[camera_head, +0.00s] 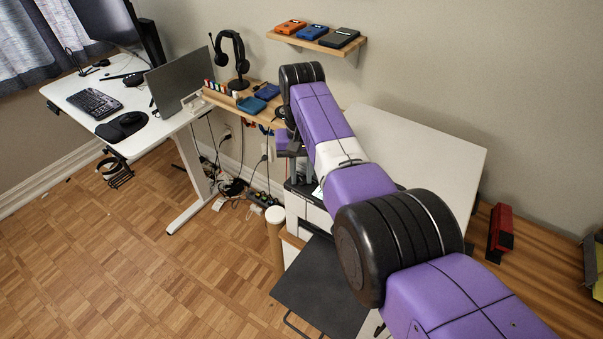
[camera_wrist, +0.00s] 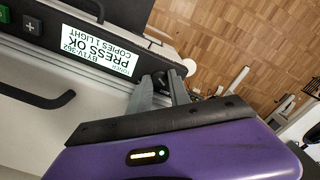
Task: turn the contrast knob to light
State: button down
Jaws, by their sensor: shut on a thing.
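In the wrist view, my gripper (camera_wrist: 161,84) has its two grey fingers shut around a small black knob (camera_wrist: 161,76) at the end of the dark control panel. The fingers hide part of the knob, and its pointer mark cannot be made out. The panel's lit display (camera_wrist: 100,50) appears upside down and reads "PRESS OK" and "COPIES 1 LIGHT". In the head view, the white machine (camera_head: 415,150) is partly covered by my purple arm. My fingers and the knob are hidden there.
On the panel are a plus button (camera_wrist: 31,25) and a green button (camera_wrist: 4,14). A black tray (camera_head: 322,285) sticks out from the machine's front. A white desk (camera_head: 150,130) stands at the left. A wooden shelf (camera_head: 350,49) hangs behind. The parquet floor at left is largely clear.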

dwell(0.4)
jog(key=c, duration=1.2)
grip_release()
jog(key=shift+c, duration=0.2)
